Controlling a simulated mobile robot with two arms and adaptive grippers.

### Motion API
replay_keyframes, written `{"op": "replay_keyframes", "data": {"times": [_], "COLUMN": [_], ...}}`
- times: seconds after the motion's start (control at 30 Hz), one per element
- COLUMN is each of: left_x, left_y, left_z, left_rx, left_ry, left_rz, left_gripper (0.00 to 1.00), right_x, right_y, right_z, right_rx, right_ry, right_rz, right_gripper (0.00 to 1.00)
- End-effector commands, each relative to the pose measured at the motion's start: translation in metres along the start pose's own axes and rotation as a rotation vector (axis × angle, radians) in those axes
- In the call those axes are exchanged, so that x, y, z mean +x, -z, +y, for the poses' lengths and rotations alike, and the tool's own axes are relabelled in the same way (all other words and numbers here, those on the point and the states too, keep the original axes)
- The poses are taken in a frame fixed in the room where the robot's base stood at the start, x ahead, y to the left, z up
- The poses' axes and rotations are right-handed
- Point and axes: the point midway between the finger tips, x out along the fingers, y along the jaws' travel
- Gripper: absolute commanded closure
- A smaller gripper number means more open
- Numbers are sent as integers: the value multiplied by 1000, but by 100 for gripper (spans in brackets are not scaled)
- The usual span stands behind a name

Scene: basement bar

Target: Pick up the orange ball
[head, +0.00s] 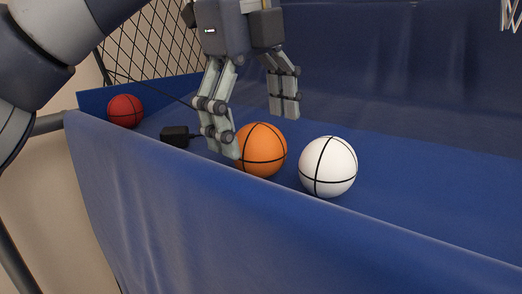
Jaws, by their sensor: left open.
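The orange ball (262,152) with black seams rests on the blue floor of the ball tray, close behind the front wall. My left gripper (262,132) is open above and slightly behind it. One finger is at the ball's left side and overlaps its left edge in the picture; I cannot tell whether it touches. The other finger hangs above and behind the ball to the right, apart from it. My right gripper is not in view.
A white ball (328,167) sits close to the right of the orange ball. A red ball (125,111) lies at the left end, and a small black box (175,136) with a cable is nearer. The blue front wall (250,220) stands before them. Free room lies to the right.

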Motion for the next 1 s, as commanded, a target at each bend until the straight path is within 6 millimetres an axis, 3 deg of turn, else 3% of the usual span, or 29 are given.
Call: {"op": "replay_keyframes", "data": {"times": [0.17,0.43,0.73,0.93,1.0], "left_x": [12,48,54,54,54], "left_y": [-2,-4,-4,-4,-4], "left_z": [-2,-5,-5,-5,-5], "left_rx": [1,2,2,2,2], "left_ry": [0,0,3,2,2], "left_rz": [1,1,2,2,2], "left_gripper": [12,12,12,58,60], "right_x": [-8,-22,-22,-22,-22], "right_y": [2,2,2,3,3], "right_z": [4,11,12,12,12], "right_rx": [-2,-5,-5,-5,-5], "right_ry": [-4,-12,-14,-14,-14], "right_rz": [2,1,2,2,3], "right_gripper": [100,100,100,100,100]}}
